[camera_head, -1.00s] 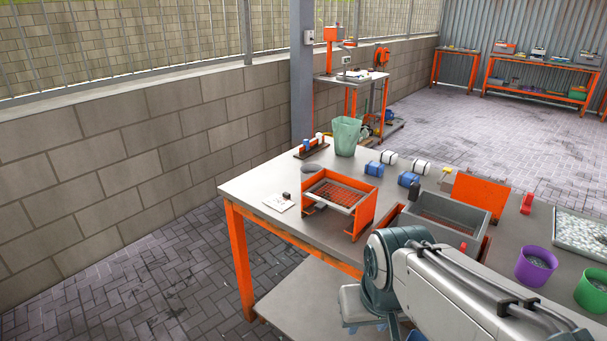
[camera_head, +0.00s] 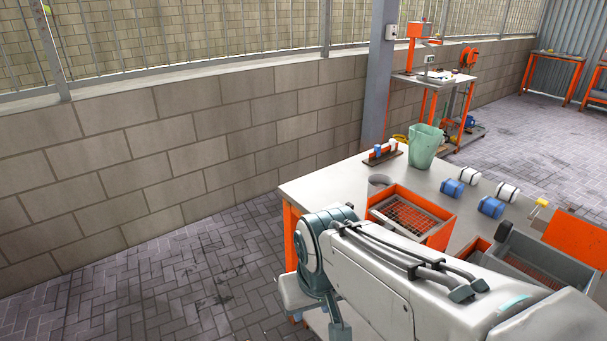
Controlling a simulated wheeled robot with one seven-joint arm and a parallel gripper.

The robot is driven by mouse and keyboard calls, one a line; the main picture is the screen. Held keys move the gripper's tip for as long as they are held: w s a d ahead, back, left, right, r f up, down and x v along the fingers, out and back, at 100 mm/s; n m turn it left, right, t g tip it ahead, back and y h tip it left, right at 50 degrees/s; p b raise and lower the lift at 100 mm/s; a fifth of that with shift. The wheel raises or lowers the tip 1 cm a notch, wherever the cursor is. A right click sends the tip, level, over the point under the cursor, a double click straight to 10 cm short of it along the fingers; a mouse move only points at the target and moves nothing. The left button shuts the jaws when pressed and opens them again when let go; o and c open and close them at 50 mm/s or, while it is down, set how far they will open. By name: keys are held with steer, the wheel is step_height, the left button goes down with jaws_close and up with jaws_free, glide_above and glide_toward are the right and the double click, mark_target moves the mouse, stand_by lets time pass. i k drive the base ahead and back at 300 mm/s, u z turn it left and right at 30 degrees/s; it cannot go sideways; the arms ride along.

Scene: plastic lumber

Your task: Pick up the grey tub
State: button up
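A small round grey tub (camera_head: 380,181) stands near the far left corner of the workbench, behind the orange box with a mesh bottom; the box hides part of it. A larger rectangular grey bin (camera_head: 530,248) sits further right on the bench, partly hidden by my arm. I cannot tell for sure which of the two is the grey tub. My arm reaches across the lower right, in front of the bench's near edge. Its end points down past the bottom of the picture, so my gripper's fingers are not in view.
The workbench (camera_head: 325,183) also holds the orange mesh box (camera_head: 437,204), a translucent green bin (camera_head: 424,147), several blue and white rolls and a small rack (camera_head: 382,154). A block wall (camera_head: 170,160) runs behind. Paved floor (camera_head: 190,265) left of the bench is clear.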

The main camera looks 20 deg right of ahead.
mark_target(377, 183)
steer(key=u, duration=0.15)
steer(key=i, duration=1.2)
steer(key=z, duration=0.5)
